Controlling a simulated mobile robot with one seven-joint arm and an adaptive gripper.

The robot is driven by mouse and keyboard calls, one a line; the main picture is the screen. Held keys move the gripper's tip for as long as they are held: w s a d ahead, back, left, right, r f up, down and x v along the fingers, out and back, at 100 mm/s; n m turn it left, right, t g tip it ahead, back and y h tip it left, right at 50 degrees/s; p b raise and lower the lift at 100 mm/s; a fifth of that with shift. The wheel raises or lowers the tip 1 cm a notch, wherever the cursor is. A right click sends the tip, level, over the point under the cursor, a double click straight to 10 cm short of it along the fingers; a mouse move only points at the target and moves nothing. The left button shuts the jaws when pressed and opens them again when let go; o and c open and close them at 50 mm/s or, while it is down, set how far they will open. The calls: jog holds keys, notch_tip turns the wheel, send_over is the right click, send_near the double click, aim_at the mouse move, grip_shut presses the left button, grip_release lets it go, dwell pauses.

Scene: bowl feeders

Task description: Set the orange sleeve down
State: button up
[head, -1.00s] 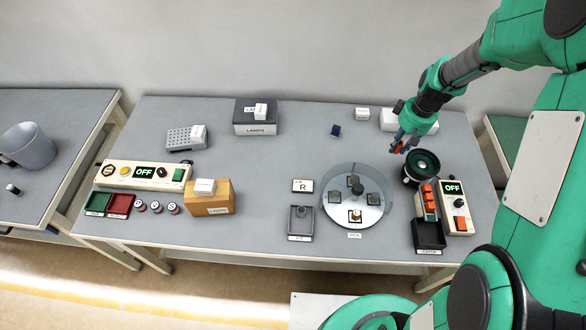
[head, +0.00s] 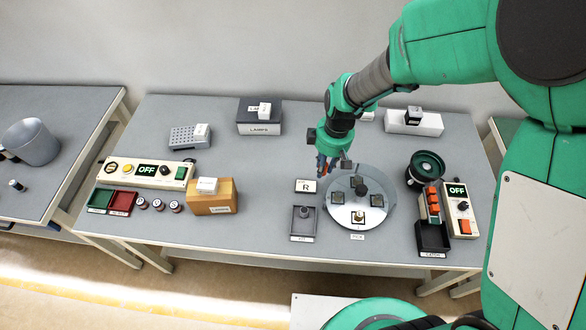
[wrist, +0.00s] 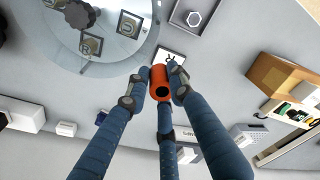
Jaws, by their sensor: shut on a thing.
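The orange sleeve (wrist: 160,84) is a short tube with a dark hole in its end, seen in the wrist view. My gripper (head: 327,171) is shut on it, with blue fingers around it in the wrist view (wrist: 159,76). In the head view the gripper hangs near the left rim of the round disc (head: 385,214), just behind the card marked R (head: 306,186). The sleeve is mostly hidden by the fingers there. In the wrist view the sleeve overlaps the near edge of the R card (wrist: 171,56).
A grey tray (head: 294,226) holding a small part stands in front of the R card. The disc bears several square pads and a dark knob. A dark bowl feeder (head: 427,165), a rack of orange pieces (head: 432,202) and a black tray (head: 432,239) stand at right. Bare table lies left of the card.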

jog(key=s+a+n, duration=0.2)
jog(key=s+a, duration=0.2)
jog(key=f, duration=1)
jog(key=shift+w+a, duration=0.1)
jog(key=shift+w, duration=0.1)
jog(key=shift+w, duration=0.1)
jog(key=b, duration=0.2)
send_over(293, 168)
jog(key=shift+w+f, duration=0.1)
jog(key=shift+f, duration=0.6)
jog(key=shift+f+b, duration=0.5)
jog(key=shift+f, duration=1.25)
jog(key=shift+f, duration=0.15)
